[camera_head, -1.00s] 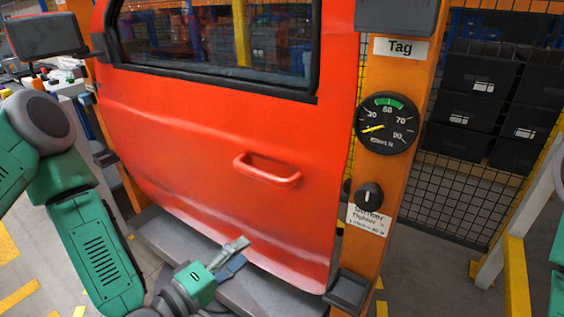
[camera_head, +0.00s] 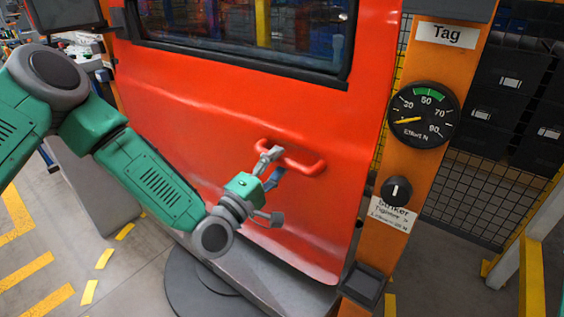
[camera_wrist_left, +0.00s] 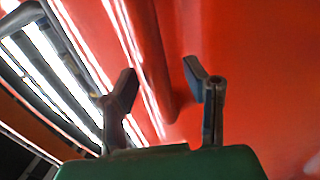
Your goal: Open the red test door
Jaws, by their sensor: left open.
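The red test door (camera_head: 180,110) stands shut in its orange frame, with a dark window at the top. Its red pull handle (camera_head: 305,164) sits right of the door's middle. My left gripper (camera_head: 270,168) is at the left part of the handle. In the left wrist view, its two grey fingers (camera_wrist_left: 165,92) are spread apart, and the red handle bar (camera_wrist_left: 148,60) runs between and beyond them. I cannot tell whether a finger touches the handle. My right gripper is not in view.
An orange post (camera_head: 455,62) at the right carries a round dial gauge (camera_head: 423,114), a black knob (camera_head: 396,191) and a "Tag" label (camera_head: 446,34). A grey sill (camera_head: 265,275) lies below the door. Wire mesh and black bins (camera_head: 500,90) stand behind.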

